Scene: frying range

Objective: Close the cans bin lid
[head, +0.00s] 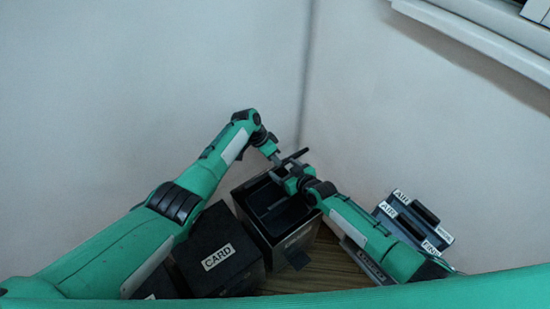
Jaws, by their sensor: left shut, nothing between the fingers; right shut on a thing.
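The cans bin (243,197) appears to be the open-topped black box in the corner; its front label is too small and dim to read. Its dark lid (297,155) seems to stand raised at the back, seen nearly edge-on and mostly hidden by my grippers. My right gripper (285,179) is over the bin's back right part, shut on what looks like the lid. My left gripper (277,158) is shut and empty, close beside the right gripper at the back of the bin. The exact contact is hidden.
A closed black bin labelled CARD (212,228) stands left of the open bin, with another dark box (157,284) partly under my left arm. Grey labelled boxes (428,232) stand at right, beyond my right arm. Pale walls meet closely behind the bin.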

